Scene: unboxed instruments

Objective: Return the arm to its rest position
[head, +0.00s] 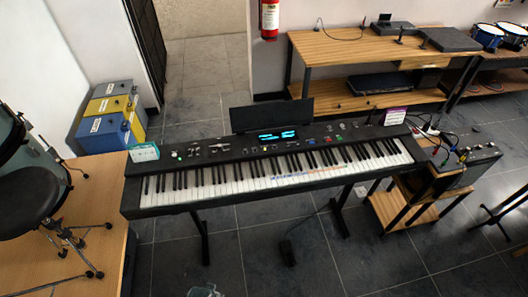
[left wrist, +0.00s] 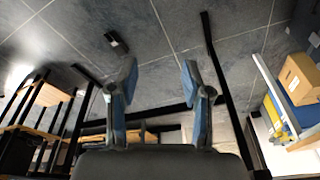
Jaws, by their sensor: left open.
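My left gripper (left wrist: 160,75) shows in the left wrist view with its two blue-grey fingers spread apart. Nothing is between the fingers, and the grey tiled floor lies behind them. In the head view only a small grey-green piece shows at the bottom edge, and I cannot tell for sure whether it is part of my gripper. My right gripper is in neither view.
A keyboard (head: 275,176) stands on dark legs mid-view, with a pedal (head: 288,252) on the floor below. A wooden platform (head: 95,255) with a drum stool is at left. A small shelf (head: 405,212) holds a black mixer (head: 460,160) at right. Floor in front is open.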

